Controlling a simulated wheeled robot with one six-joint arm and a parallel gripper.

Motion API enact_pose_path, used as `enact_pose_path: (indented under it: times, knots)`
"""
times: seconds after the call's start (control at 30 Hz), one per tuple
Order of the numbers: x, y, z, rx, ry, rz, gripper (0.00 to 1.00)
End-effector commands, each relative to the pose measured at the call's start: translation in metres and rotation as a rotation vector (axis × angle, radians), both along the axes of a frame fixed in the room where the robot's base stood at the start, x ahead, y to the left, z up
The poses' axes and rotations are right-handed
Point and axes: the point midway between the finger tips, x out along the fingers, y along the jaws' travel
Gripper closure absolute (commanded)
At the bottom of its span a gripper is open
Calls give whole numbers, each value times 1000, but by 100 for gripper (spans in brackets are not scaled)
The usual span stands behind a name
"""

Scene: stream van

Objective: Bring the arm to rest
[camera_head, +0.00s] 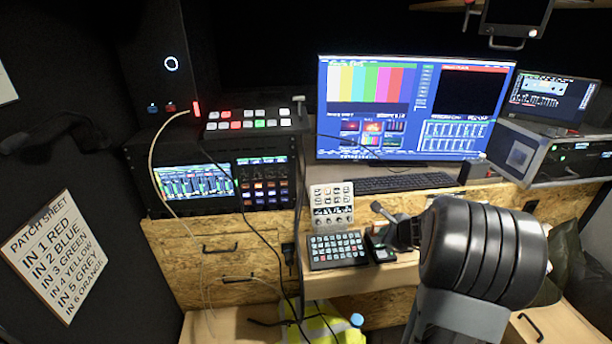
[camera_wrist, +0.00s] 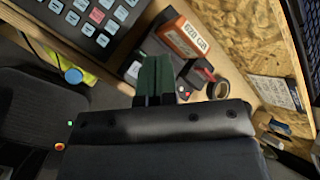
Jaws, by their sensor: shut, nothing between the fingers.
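My gripper shows in the wrist view (camera_wrist: 156,68), its two dark green fingers together and empty. It is over the wooden desk (camera_wrist: 130,85), just right of a dark keypad with pale keys (camera_wrist: 98,18). An orange and white labelled box (camera_wrist: 183,38) lies just beyond the fingertips. In the head view my black, ribbed arm fills the right foreground, reaching left towards the desk beside the keypad (camera_head: 338,250). The fingertips are hard to make out there. I cannot tell whether they touch anything.
A tape roll (camera_wrist: 218,89) lies right of the fingers. A monitor (camera_head: 410,110), keyboard (camera_head: 405,182) and white button panel (camera_head: 331,204) stand behind my arm. A cable (camera_head: 153,160) hangs at the left, past the switcher (camera_head: 253,121). A bottle with a blue cap (camera_head: 356,320) is below.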

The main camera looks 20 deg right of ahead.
Motion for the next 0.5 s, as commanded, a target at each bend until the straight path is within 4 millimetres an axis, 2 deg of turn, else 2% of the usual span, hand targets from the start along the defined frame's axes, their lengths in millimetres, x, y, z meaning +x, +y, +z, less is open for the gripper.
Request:
enact_pose_path:
  times: [0.13,0.27,0.37,0.4,0.5]
  knots:
    - [-2,6,-2,-44,8,86,100]
    - [-29,31,-18,-161,95,365,100]
    - [-58,75,-7,-321,157,724,100]
    - [-71,95,0,-397,179,885,100]
    - [-108,139,21,-596,233,1278,100]
